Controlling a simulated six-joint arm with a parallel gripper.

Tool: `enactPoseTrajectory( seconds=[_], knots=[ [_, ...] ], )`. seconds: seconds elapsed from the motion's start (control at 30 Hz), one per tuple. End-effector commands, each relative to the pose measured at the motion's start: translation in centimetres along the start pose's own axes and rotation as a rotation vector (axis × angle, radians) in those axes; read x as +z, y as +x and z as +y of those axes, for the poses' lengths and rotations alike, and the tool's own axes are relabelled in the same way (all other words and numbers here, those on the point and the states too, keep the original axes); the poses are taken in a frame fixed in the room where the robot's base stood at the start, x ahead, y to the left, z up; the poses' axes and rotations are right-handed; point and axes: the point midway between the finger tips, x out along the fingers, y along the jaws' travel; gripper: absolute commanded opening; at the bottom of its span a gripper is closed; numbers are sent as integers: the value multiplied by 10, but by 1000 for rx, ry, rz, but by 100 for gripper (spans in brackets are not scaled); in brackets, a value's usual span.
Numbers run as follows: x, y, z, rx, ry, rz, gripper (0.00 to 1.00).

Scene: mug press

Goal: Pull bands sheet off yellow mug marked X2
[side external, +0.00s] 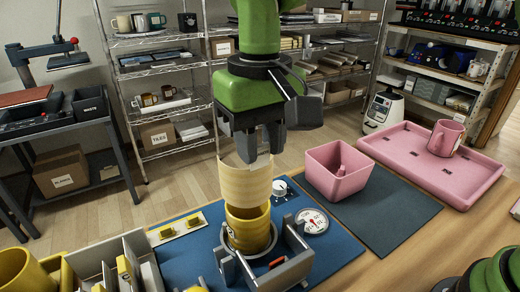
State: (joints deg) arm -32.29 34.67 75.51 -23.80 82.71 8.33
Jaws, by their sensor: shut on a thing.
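My gripper (258,152) is shut on the upper edge of a pale cream sheet (244,182), which I take to be the bands sheet. The sheet is curved and hangs upright below the fingers. A yellow mug (248,228) stands upright in the grey press (283,268), right under the sheet. The sheet's lower edge meets or overlaps the mug's rim in the picture; I cannot tell whether they touch. No X2 mark is readable on the mug, and its lower part is hidden by the press.
The press stands on a blue mat (340,245) with a dial gauge (312,221). A pink bin (337,172) is on a dark mat (385,215). A pink tray (400,160) holds a pink mug (446,137). A grey divided rack (100,252) and another yellow mug (22,272) are front left.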

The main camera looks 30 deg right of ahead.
Motion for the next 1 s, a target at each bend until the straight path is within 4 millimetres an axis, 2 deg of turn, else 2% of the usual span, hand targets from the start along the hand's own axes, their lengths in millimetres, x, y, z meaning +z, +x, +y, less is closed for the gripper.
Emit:
enactPoseTrajectory(
  seconds=[0.5, 1.0],
  knots=[
    [0, -27, 0, -1, 1, 1, 13],
    [0, -30, 0, 0, 1, -1, 13]
  ],
)
